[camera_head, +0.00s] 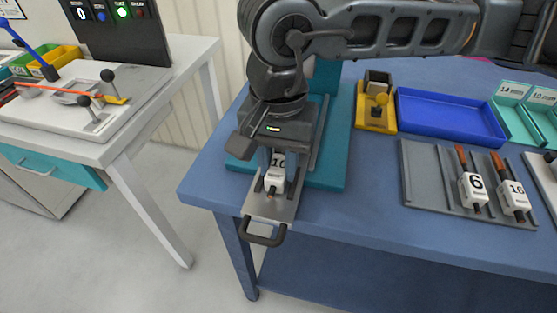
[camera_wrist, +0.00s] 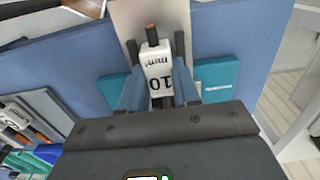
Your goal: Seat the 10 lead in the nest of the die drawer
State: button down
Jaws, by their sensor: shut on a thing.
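The 10 lead has a white block marked 10 (camera_head: 278,176) with a dark and copper-coloured end. My gripper (camera_head: 274,168) is shut on it, and its blue fingers stand on both sides of the block. The lead is over the pulled-out metal die drawer (camera_head: 285,207), which has a dark handle (camera_head: 262,234) at the front edge of the blue table. In the wrist view the 10 lead (camera_wrist: 158,68) sits between the fingers (camera_wrist: 160,92), its end pointing along the drawer plate (camera_wrist: 128,12). The nest is hidden under the lead; I cannot tell whether the lead touches it.
A grey rack (camera_head: 428,190) to the right holds the 6 lead (camera_head: 472,190) and the 16 lead (camera_head: 514,196). Behind are a yellow fixture (camera_head: 376,112) and a blue tray (camera_head: 450,115). The teal press base (camera_head: 333,170) stands close around my gripper. A white bench (camera_head: 150,100) is at left.

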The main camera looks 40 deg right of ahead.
aim_at(278, 166)
jog(key=c, duration=0.7)
grip_release()
jog(key=shift+c, duration=0.2)
jog(key=shift+r+b, duration=0.35)
jog(key=shift+r, duration=3.6)
